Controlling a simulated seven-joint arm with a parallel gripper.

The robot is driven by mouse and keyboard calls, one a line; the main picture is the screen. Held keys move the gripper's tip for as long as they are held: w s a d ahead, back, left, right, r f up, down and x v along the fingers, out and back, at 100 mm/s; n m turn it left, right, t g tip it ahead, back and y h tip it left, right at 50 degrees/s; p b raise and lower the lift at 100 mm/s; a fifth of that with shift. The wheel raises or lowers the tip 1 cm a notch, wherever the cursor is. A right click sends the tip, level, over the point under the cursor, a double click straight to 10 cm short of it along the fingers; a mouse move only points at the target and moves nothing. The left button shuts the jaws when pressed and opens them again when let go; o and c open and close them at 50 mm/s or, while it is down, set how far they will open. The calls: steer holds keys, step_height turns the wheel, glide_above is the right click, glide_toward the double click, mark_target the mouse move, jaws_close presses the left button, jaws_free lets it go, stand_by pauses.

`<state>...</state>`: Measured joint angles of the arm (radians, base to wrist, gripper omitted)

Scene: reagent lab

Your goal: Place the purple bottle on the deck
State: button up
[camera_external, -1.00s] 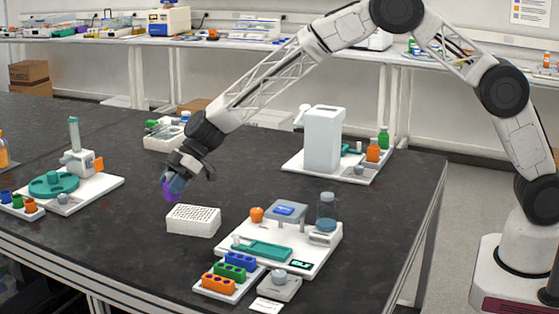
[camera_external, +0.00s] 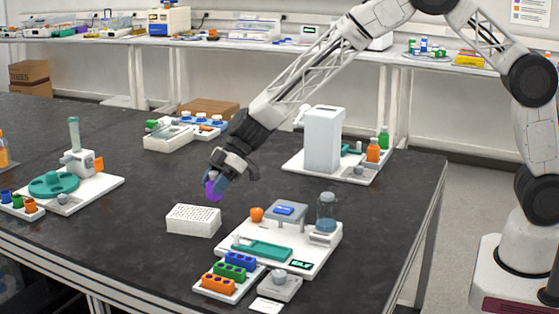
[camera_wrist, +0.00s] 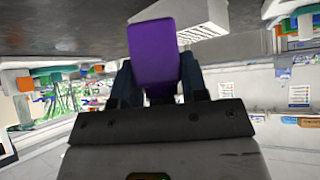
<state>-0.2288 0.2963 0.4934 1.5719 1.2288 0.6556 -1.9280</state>
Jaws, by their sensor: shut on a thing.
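The purple bottle (camera_external: 213,189) is held at the end of my gripper (camera_external: 219,179), above the dark table. It also shows in the wrist view (camera_wrist: 153,52), large and tilted, between the two dark fingers of my gripper (camera_wrist: 155,80). The fingers are shut on it. In the external view it is just above and to the right of the white perforated rack (camera_external: 193,221), apart from it. A white deck-like platform (camera_external: 322,257) with a teal tray, a blue-topped stand and a clear jar is to the lower right. I cannot tell which surface is the deck.
Orange, green and blue racks (camera_external: 229,271) stand at the front. A white tower instrument (camera_external: 323,139) is behind at right. A teal carousel device (camera_external: 54,185) is at left. A tray with blue-topped items (camera_external: 168,137) is behind my gripper. Dark table (camera_external: 140,230) is bare left of the rack.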

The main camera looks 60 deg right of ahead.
steer(key=shift+s+d+r, duration=0.1)
steer(key=shift+s+d, duration=0.15)
steer(key=shift+s, duration=0.5)
steer(key=shift+s+d+r, duration=0.1)
steer(key=shift+s+d, duration=0.15)
steer(key=shift+s, duration=0.45)
